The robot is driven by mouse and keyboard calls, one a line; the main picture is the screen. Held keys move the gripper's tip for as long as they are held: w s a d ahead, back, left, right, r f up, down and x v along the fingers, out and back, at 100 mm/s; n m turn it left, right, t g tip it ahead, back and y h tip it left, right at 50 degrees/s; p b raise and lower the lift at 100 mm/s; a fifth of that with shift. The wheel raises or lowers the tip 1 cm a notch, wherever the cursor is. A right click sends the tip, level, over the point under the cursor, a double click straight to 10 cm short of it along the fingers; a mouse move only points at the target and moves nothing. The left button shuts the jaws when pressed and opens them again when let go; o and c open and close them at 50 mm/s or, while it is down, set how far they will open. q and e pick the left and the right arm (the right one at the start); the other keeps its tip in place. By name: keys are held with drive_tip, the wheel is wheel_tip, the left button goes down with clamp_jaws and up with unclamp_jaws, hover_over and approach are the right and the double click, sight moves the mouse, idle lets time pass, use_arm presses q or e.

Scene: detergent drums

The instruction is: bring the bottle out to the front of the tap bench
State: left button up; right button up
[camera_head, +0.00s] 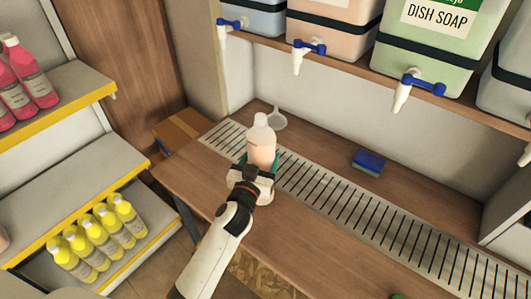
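The bottle (262,147), pale peach with a whitish top, is upright near the left end of the tap bench (285,240). My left gripper (260,163) reaches it from the front and is closed around its middle, with green showing on both sides of it. The gripper hides part of the bottle's front; its lower end shows just below. I cannot tell whether its base touches the bench.
A slotted drain strip (345,207) runs along the bench. A funnel (276,119) and a blue sponge (369,161) are behind it. Shelves of yellow bottles (100,233) stand left.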

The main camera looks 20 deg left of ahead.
use_arm(q)
drive_tip(key=shift+s+a+r+p, duration=0.1)
drive_tip(key=shift+s+a, duration=0.1)
drive_tip(key=shift+s, duration=0.4)
drive_tip(key=shift+s+a+r+p, duration=0.1)
drive_tip(key=shift+s+a, duration=0.15)
drive_tip(key=shift+s, duration=0.35)
drive_tip(key=shift+s+a+p, duration=0.1)
drive_tip(key=shift+s+a, duration=0.1)
drive_tip(key=shift+s, duration=0.4)
